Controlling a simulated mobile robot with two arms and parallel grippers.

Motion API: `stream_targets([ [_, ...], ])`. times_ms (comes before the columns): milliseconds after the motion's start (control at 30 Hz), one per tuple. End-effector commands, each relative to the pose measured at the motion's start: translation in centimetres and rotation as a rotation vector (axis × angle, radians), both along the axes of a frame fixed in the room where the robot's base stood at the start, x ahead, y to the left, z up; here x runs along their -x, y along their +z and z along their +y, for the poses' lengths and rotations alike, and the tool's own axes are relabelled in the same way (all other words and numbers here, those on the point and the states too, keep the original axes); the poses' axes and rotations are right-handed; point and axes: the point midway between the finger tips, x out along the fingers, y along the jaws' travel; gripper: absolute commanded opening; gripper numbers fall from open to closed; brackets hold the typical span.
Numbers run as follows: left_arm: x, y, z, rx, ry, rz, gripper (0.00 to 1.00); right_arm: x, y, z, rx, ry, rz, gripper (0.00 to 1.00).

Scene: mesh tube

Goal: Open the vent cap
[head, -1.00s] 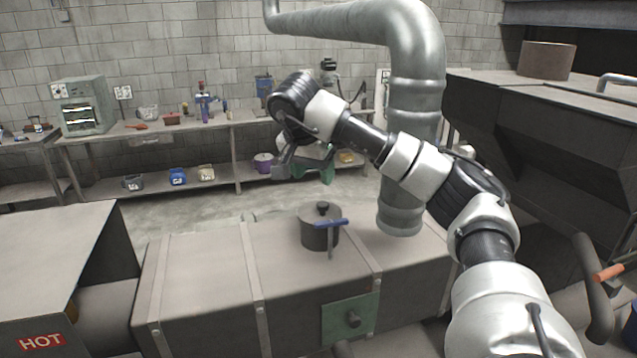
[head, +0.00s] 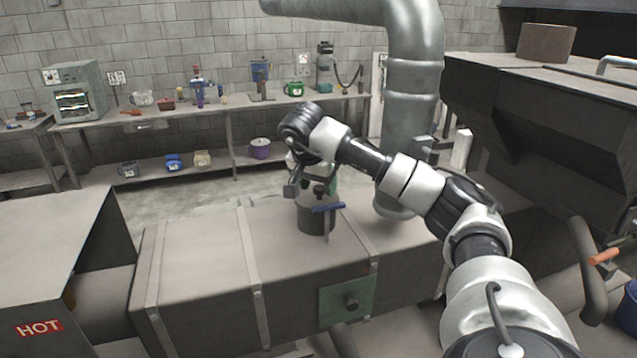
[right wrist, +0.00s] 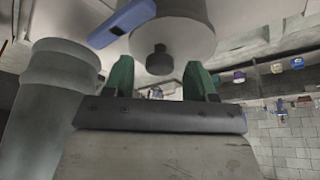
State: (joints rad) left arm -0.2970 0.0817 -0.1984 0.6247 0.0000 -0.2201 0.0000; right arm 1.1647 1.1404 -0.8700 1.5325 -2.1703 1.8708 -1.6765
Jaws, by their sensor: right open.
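The vent cap is a grey round lid with a dark knob, on a short cylinder (head: 315,222) on top of the long metal duct. A lever with a blue handle (head: 328,207) is at its right side. In the right wrist view the cap (right wrist: 180,35) appears upside down with its knob (right wrist: 160,61). My right gripper (head: 309,187) is open at the top of the cap and partly hides it. Its two green fingers show in the wrist view, with the knob between them in the picture; contact cannot be told. My left gripper is not in view.
The metal duct (head: 200,260) has raised bands and a green panel (head: 347,300) in front. A thick vertical pipe (head: 411,110) stands just right of the cap. A box marked HOT (head: 50,260) is at left. A workbench (head: 150,115) runs along the back wall.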

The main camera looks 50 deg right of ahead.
Motion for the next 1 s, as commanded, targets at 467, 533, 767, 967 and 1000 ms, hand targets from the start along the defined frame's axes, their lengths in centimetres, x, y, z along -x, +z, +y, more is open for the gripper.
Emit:
stream_targets([
  [467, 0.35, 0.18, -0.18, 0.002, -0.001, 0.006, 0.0, -0.05, -0.72, -0.28, 0.0, -0.001, 0.0, 0.44],
  [533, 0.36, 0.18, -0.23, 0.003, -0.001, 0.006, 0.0, -0.05, -0.71, -0.28, 0.0, -0.001, 0.0, 0.33],
  [767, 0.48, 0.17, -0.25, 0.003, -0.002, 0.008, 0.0, -0.05, -0.68, -0.27, 0.0, -0.001, 0.0, 0.0],
  [967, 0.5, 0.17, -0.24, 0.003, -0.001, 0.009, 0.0, -0.09, -0.6, -0.28, -0.003, -0.001, 0.004, 0.0],
  [1000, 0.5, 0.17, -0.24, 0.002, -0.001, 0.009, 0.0, -0.12, -0.56, -0.31, -0.005, -0.001, 0.008, 0.0],
])
